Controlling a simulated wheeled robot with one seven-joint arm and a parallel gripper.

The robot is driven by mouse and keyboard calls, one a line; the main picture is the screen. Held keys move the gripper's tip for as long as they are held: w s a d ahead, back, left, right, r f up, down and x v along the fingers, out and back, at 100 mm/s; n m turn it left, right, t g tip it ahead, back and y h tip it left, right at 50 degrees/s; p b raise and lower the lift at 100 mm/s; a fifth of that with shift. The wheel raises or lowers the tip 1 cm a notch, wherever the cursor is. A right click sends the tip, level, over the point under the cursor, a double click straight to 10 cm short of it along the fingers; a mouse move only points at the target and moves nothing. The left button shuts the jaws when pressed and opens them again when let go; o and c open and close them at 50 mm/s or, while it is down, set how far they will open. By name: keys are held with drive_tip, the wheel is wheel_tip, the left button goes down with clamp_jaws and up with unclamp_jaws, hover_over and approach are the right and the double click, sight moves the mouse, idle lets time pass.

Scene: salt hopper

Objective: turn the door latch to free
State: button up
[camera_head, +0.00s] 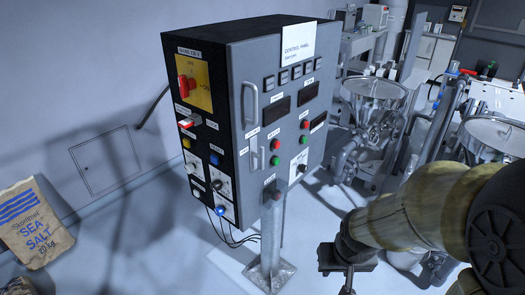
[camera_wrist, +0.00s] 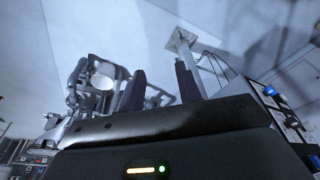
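The control panel (camera_head: 290,110) is a dark grey box on a post, with its front door closed. On the door's left side are a long light grey handle (camera_head: 251,103) and, below it, a smaller light lever (camera_head: 257,158) beside a small label. Which of these is the door latch I cannot read for certain; the small lever looks most like it, and it stands upright. My gripper (camera_head: 348,280) is low, to the right of the panel and its post, apart from both. In the wrist view my gripper (camera_wrist: 160,75) has its two dark fingers spread with nothing between them.
The panel's post (camera_head: 272,235) stands on a metal base plate (camera_wrist: 182,40). Steel hoppers and pipework (camera_head: 375,110) stand behind and right. A sea salt sack (camera_head: 36,222) is at the left wall. Cables hang under the panel. The floor before the panel looks clear.

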drive_tip(key=shift+s, duration=0.15)
drive_tip(key=w+d+r+n+t+y+p, duration=0.15)
drive_tip(key=w+t, duration=0.25)
drive_tip(key=w, duration=0.4)
drive_tip(key=w+d+r+n+t, duration=0.1)
drive_tip(key=w+r+n+t, duration=0.25)
drive_tip(key=w, duration=0.55)
drive_tip(key=a+r+n+y+p, duration=0.1)
drive_tip(key=a+r+n+y, duration=0.4)
drive_tip(key=y, duration=0.7)
drive_tip(key=shift+s+a+r+t+y+p, duration=0.15)
drive_tip(key=shift+a+r+t+y+p, duration=0.25)
drive_tip(key=shift+a+r, duration=0.4)
drive_tip(key=shift+a+f, duration=0.15)
drive_tip(key=shift+a, duration=0.05)
